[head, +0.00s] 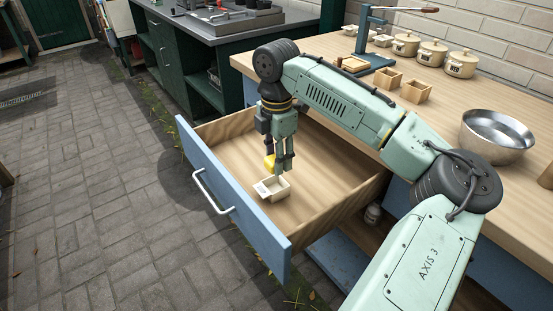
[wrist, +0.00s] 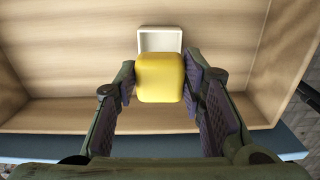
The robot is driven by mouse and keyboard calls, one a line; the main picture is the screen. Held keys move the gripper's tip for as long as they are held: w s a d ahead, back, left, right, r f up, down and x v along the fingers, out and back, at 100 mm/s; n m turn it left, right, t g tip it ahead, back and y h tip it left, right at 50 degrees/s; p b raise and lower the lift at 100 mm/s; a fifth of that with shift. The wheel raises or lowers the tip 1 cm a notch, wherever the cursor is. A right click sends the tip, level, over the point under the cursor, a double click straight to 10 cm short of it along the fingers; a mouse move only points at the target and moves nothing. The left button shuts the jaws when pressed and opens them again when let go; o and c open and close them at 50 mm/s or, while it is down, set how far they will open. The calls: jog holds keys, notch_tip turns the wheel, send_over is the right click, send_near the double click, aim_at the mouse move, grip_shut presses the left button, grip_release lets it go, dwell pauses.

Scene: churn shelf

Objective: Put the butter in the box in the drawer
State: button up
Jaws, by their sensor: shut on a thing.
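The yellow butter (wrist: 160,78) is between the two fingers of my gripper (wrist: 161,88), which is shut on it. In the head view the butter (head: 269,163) shows partly behind the fingers of my gripper (head: 279,168), inside the space of the open drawer. The small cream box (wrist: 160,40) is in the drawer, just beyond the butter in the wrist view, and its near part is hidden by the butter. In the head view the box (head: 273,189) stands on the drawer floor, just below the fingers. The drawer (head: 236,215) is pulled out, with a blue front.
A wooden counter (head: 440,95) lies above, with a metal bowl (head: 497,135), several lidded canisters (head: 433,52), small wooden boxes (head: 416,90) and a blue press (head: 367,40). The rest of the drawer floor is bare.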

jog(key=shift+f+b, duration=1.75)
jog(key=shift+b, duration=0.4)
jog(key=shift+f, duration=0.6)
jog(key=shift+p, duration=1.6)
jog(key=shift+f, duration=0.75)
jog(key=shift+r, duration=0.1)
dwell(0.6)
jog(key=o, duration=1.2)
jog(key=shift+o, duration=0.2)
